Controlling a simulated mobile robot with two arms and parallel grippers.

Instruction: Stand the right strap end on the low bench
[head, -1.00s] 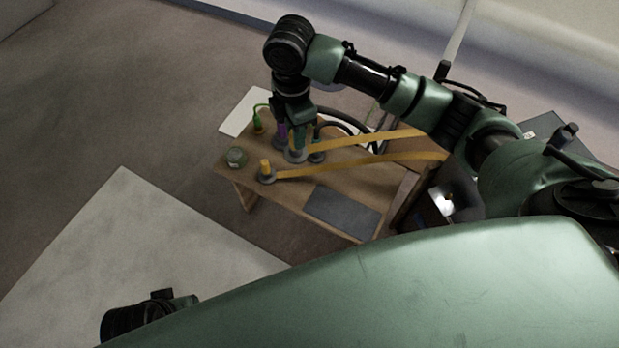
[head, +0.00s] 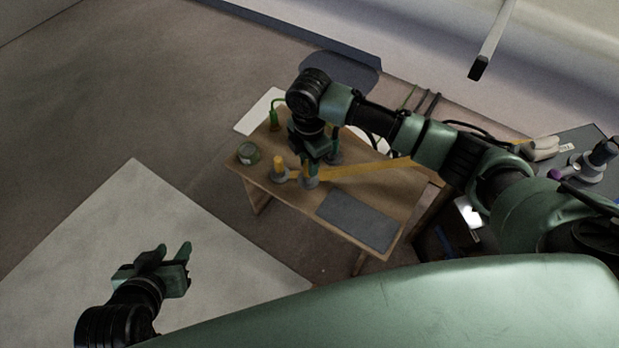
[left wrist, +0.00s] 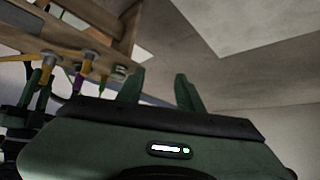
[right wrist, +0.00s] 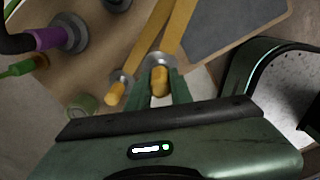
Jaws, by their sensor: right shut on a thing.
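My right gripper (head: 313,172) is over the low wooden bench (head: 275,202), shut on a yellow strap end (right wrist: 160,82) with a round grey base (right wrist: 161,60). The yellow strap (head: 355,172) runs from it to the right. The strap end looks roughly upright at the bench top; I cannot tell whether its base touches the wood. The other yellow strap end (head: 279,163) stands on its grey base just left of my gripper; it also shows in the right wrist view (right wrist: 115,94). My left gripper (head: 176,262) is open and empty, left of the bench above the pale floor panel.
A green jar (head: 248,154) stands at the bench's left corner. A green hose end (head: 274,118) and a purple-ended piece on a grey disc (right wrist: 52,38) stand further back. A dark grey mat (head: 357,220) covers the bench's front right.

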